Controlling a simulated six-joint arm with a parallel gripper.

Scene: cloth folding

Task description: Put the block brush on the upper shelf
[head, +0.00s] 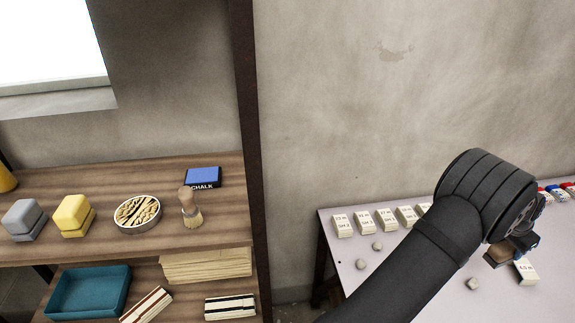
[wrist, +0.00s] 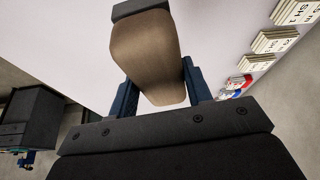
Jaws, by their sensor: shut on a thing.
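In the head view my gripper (head: 516,246) is at the far right, over the white table, shut on the brush (head: 498,253). Part of the brush is hidden by the gripper. The upper shelf (head: 125,179) is a wooden board at the left of the head view, well away from my gripper.
The upper shelf holds grey (head: 23,217) and yellow blocks (head: 73,214), a bowl of pegs (head: 137,212), a round brush (head: 190,210) and a chalk box (head: 203,177). A dark post (head: 246,150) edges the shelf. Labelled blocks (head: 364,221) and pebbles lie on the white table (head: 400,276).

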